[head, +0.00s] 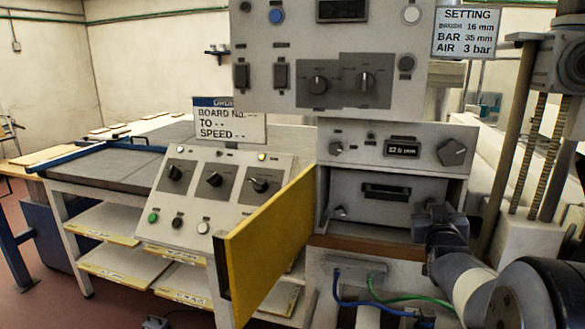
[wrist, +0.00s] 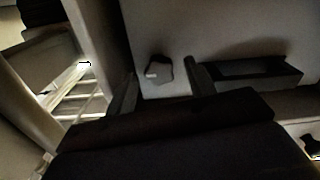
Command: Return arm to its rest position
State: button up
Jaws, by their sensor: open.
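My gripper (head: 437,222) is at the right of the head view, in front of the right side of the grey drawer-like panel (head: 365,212) on the machine. The arm reaches it from the lower right corner. In the wrist view my gripper (wrist: 160,88) shows two dark fingers, apart, with nothing held between them. A small grey knob (wrist: 158,69) appears in the gap between the fingers, on a pale panel behind. I cannot tell how far off it is. A dark recessed handle (wrist: 255,75) lies right of the fingers.
An open yellow door (head: 268,245) juts out left of the panel. A sloped control console (head: 215,190) stands further left, before a flat grey table (head: 105,165). Blue and green hoses (head: 365,300) run below the panel. A post with threaded rods (head: 520,130) stands at right.

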jog(key=n+p, duration=0.8)
jog(key=shift+n+p, duration=0.3)
jog(key=shift+p, duration=0.05)
dwell(0.3)
jog(key=shift+s, duration=0.1)
